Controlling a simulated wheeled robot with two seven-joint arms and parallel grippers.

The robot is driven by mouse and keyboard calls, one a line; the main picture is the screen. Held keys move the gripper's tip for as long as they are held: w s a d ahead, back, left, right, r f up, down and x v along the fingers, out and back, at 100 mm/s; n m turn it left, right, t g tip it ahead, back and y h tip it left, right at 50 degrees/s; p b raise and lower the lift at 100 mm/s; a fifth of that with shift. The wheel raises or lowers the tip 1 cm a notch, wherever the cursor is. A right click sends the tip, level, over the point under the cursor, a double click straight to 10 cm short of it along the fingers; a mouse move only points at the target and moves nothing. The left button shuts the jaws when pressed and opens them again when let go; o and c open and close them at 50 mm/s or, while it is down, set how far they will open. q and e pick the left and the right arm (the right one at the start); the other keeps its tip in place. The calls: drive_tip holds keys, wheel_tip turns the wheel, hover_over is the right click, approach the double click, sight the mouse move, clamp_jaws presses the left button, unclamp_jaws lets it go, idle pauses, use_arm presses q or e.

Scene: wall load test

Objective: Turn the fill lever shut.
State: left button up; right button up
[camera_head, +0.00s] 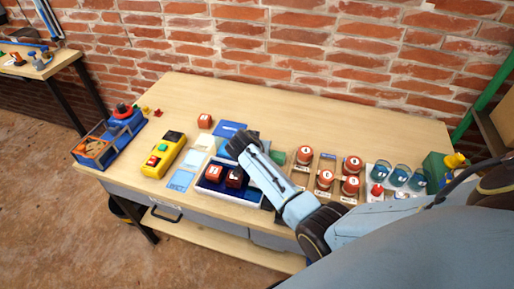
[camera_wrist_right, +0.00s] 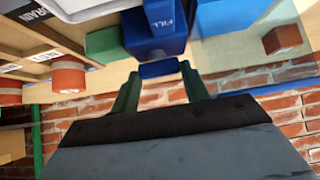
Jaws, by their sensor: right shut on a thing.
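The fill lever (camera_wrist_right: 158,69) is a short blue bar in the right wrist view, at the front of a blue housing (camera_wrist_right: 146,42) marked FILL. My right gripper (camera_wrist_right: 159,76) has its two green fingers on either side of the lever, shut on it. In the head view my right arm reaches in from the right across the bench, and its wrist hides the fingertips and the lever. My left gripper is in neither view.
The wooden bench (camera_head: 345,110) stands against a brick wall. The back of the bench is clear.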

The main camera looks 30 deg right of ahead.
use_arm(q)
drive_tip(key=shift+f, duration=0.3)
use_arm(e)
drive_tip(key=shift+w+r+m, duration=0.1)
drive_tip(key=shift+m, duration=0.2)
drive_tip(key=o, duration=1)
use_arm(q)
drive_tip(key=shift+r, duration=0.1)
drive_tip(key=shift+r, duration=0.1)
use_arm(e)
drive_tip(key=shift+a, duration=0.15)
